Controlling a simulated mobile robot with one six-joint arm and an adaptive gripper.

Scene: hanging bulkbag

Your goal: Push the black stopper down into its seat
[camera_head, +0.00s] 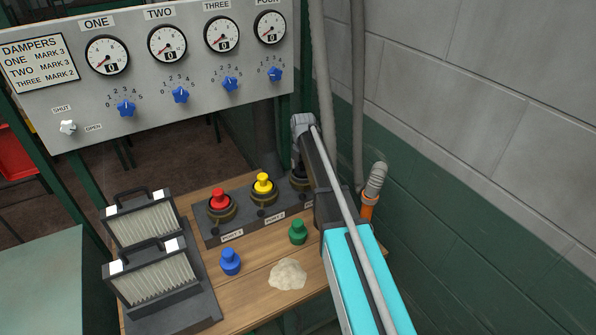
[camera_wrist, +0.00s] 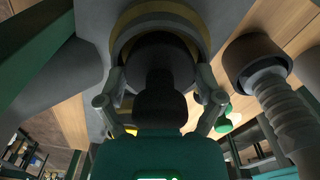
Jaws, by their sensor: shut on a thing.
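The black stopper (camera_wrist: 161,104) is in the middle of the wrist view, at a round port collar (camera_wrist: 124,42) with a brass-coloured ring. My gripper (camera_wrist: 162,78) has one finger on each side of the stopper and is shut on it. In the head view my gripper (camera_head: 300,172) points down at the third port, at the right end of the dark port block (camera_head: 240,233). My arm covers much of that port there. How deep the stopper sits in the collar cannot be told.
Red (camera_head: 219,199) and yellow (camera_head: 263,184) stoppers stand in the other two ports. Blue (camera_head: 230,262) and green (camera_head: 298,232) stoppers and a pale powder heap (camera_head: 288,275) are on the wooden bench. A hose with an orange fitting (camera_head: 367,207) stands right of my arm. A gauge panel (camera_head: 200,95) is behind.

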